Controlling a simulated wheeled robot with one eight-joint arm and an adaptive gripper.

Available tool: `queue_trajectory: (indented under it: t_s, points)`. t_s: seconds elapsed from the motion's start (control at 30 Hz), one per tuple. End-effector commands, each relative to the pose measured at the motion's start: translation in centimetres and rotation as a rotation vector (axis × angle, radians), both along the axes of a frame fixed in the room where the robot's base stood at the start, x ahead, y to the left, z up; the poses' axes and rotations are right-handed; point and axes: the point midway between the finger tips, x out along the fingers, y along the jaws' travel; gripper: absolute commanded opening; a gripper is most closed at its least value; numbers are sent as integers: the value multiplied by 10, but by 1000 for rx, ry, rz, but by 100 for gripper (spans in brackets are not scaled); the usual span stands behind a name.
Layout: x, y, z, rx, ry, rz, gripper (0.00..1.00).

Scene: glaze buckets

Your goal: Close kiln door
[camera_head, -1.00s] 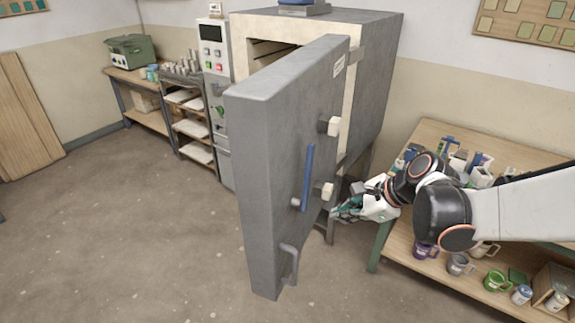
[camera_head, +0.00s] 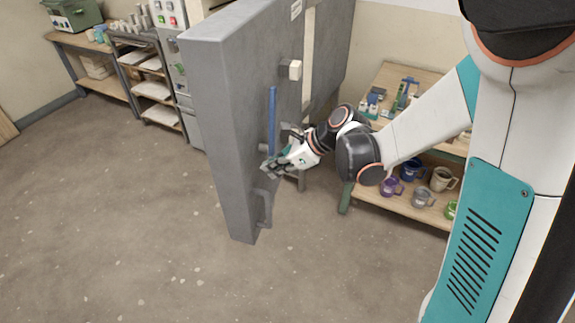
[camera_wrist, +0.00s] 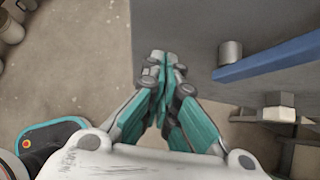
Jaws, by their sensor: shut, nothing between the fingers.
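The grey kiln door (camera_head: 225,110) stands wide open, swung out toward me from the kiln. A blue bar handle (camera_head: 272,120) and a grey lower handle (camera_head: 264,210) are on its outer face. My gripper (camera_head: 268,168) is shut and empty, close to that face near the lower end of the blue bar. In the wrist view my shut fingers (camera_wrist: 163,62) overlap the edge of the grey door (camera_wrist: 205,30), with the blue bar (camera_wrist: 270,55) to their right. I cannot tell whether they touch the door. The kiln body is mostly hidden behind the door.
A wooden shelf table (camera_head: 392,78) with bottles and mugs stands to the right, close to my arm. A rack (camera_head: 150,75) with white slabs and a bench (camera_head: 85,42) stand at the back left. The floor (camera_head: 110,220) left of the door is clear.

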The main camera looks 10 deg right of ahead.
Motion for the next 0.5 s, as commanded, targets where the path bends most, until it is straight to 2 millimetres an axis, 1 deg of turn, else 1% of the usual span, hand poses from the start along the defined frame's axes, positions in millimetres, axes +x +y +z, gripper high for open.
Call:
queue_trajectory:
  t_s: [0.03, 0.2, 0.33, 0.5]
  points:
    - [3, 9, 0, -1, -1, 4, 0]
    - [10, 23, 1, 0, 0, 3, 0]
    - [13, 27, 2, -1, -1, 1, 0]
    - [13, 28, 2, -1, -1, 0, 0]
